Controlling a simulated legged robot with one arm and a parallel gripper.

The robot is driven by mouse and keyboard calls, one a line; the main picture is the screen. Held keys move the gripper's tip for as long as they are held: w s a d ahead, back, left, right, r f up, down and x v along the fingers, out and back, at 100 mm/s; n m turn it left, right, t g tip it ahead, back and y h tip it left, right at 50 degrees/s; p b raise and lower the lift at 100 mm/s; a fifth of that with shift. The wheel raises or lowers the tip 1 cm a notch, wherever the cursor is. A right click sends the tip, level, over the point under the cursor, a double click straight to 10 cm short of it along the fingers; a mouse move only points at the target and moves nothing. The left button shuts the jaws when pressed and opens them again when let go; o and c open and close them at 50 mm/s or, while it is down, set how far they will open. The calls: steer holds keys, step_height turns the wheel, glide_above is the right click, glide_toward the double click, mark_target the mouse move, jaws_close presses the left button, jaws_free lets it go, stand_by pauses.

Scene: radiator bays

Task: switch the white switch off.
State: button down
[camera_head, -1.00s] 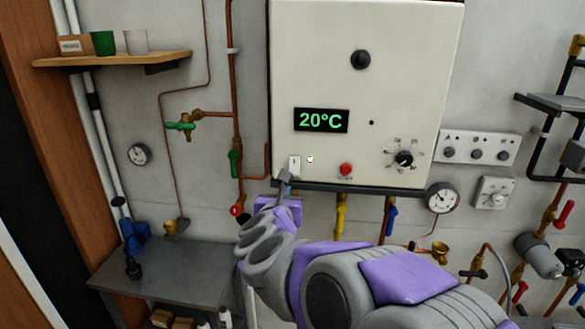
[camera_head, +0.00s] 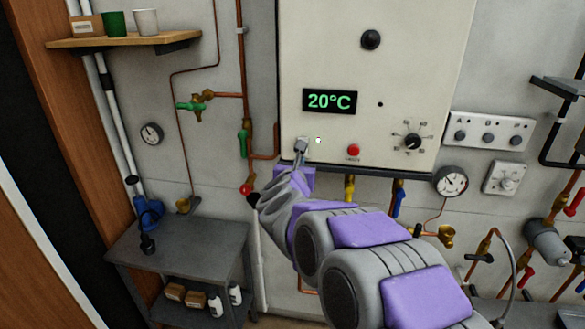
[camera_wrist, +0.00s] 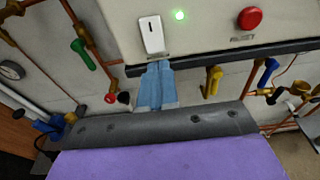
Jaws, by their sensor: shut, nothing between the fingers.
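The white switch (camera_wrist: 151,35) is on the lower left of the cream boiler panel (camera_head: 330,60). In the wrist view it is a white upright rocker with a small dark mark near its top. A lit indicator (camera_wrist: 179,15) is to its right, and it also shows as a pale dot in the head view (camera_head: 318,140). My gripper (camera_wrist: 157,65) is shut and empty, its fingertips at or just below the switch's lower end. I cannot tell whether they touch. In the head view my gripper (camera_head: 301,146) covers most of the switch.
A red button (camera_wrist: 249,18) sits right of the light, with a dark knob (camera_head: 412,141) farther right. A dark ledge (camera_wrist: 220,62) runs along the panel's bottom edge. Pipes with a green valve handle (camera_head: 243,143) and a yellow one (camera_head: 349,187) are close by.

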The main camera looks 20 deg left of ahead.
steer(key=b+x, duration=0.3)
steer(key=x, duration=0.4)
steer(key=shift+a+f+t+y, duration=0.3)
steer(key=shift+a+f, duration=0.1)
stand_by(0.4)
steer(key=shift+b, duration=0.6)
steer(key=t+b, duration=0.2)
steer(key=b, duration=0.6)
steer(key=shift+w+d+r, duration=0.1)
steer(key=shift+w+d, duration=0.05)
steer(key=shift+w+d+r+b, duration=0.1)
steer(key=shift+r+b, duration=0.05)
steer(key=shift+b, duration=1)
